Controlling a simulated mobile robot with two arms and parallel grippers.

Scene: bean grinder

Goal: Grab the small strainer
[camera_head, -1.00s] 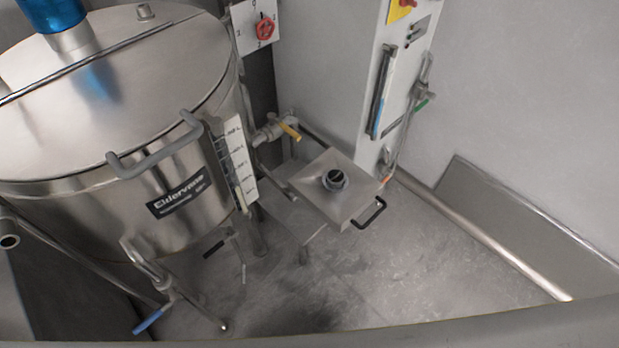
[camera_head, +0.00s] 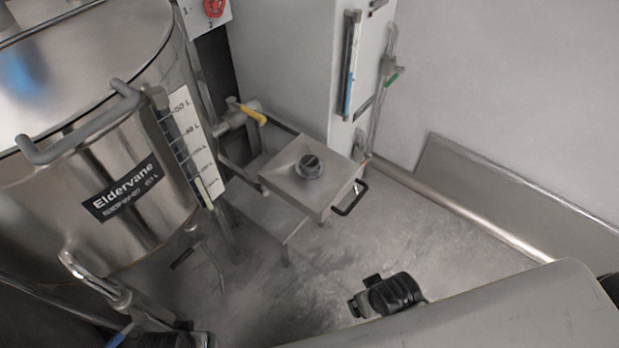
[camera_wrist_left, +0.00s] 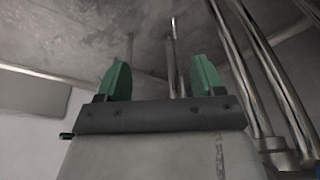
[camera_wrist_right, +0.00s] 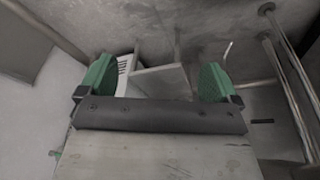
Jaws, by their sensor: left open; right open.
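I cannot clearly make out a small strainer in any view. My left gripper (camera_wrist_left: 160,82) is open and empty in the left wrist view, over floor and metal pipes. My right gripper (camera_wrist_right: 157,82) is open and empty in the right wrist view, with a grey metal stand (camera_wrist_right: 163,80) beyond its fingers. Neither gripper's fingers show clearly in the head view.
A large steel tank (camera_head: 120,235) fills the left. Floor (camera_head: 400,235) is clear to the right.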

